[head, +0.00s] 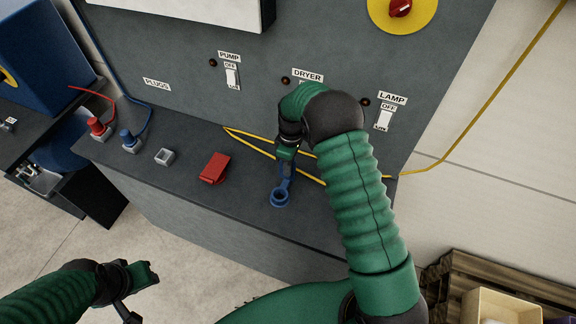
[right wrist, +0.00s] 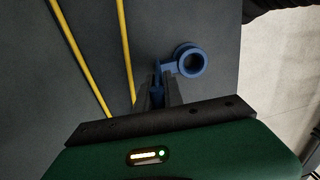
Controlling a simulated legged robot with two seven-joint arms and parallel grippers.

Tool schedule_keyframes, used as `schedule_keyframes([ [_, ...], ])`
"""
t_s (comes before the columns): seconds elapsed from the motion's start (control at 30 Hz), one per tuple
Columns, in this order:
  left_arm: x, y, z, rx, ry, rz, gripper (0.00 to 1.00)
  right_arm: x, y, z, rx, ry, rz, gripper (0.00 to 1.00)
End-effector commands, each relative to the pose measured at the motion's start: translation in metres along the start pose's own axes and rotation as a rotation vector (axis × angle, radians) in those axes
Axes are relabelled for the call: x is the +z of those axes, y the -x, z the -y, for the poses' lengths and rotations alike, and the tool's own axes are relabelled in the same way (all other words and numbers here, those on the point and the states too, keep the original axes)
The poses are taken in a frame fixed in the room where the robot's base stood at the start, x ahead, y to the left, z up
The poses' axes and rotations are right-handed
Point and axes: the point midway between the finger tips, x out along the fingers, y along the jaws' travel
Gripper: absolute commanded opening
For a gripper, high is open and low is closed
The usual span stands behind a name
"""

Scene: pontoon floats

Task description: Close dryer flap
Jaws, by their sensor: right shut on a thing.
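A blue round socket-like ring (head: 280,198) sits on the grey bench below the DRYER label (head: 308,76). A narrow blue piece (head: 287,172), which looks like its flap, stands up from the ring's far side toward my right gripper (head: 286,158). In the right wrist view, my right gripper (right wrist: 158,92) is shut on this blue piece (right wrist: 158,75), with the open ring (right wrist: 191,60) just beyond and to the right. The DRYER switch is mostly hidden behind my right arm. My left gripper (head: 142,290) hangs empty at the lower left; its jaw opening is unclear.
A red block-like cover (head: 215,167), a grey socket (head: 164,156), a blue plug (head: 131,141) and a red plug (head: 99,127) line the bench to the left. Yellow cable (head: 260,143) runs behind the ring. PUMP (head: 231,77) and LAMP (head: 383,119) switches are on the panel.

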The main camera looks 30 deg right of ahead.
Motion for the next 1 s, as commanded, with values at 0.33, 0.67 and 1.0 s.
schedule_keyframes([
  [0.33, 0.004, -0.017, 0.0, 0.0, 0.0, 0.0, 0.36, 0.004, -0.006, 0.017, 0.24, 0.004, 0.009, 0.0],
  [0.67, 0.008, -0.035, 0.0, 0.0, 0.0, 0.0, 0.36, 0.003, -0.011, 0.029, 0.45, 0.004, 0.009, 0.0],
  [1.0, 0.01, -0.041, 0.0, 0.0, 0.0, 0.0, 0.36, 0.004, -0.011, 0.033, 0.535, -0.002, 0.01, 0.0],
])
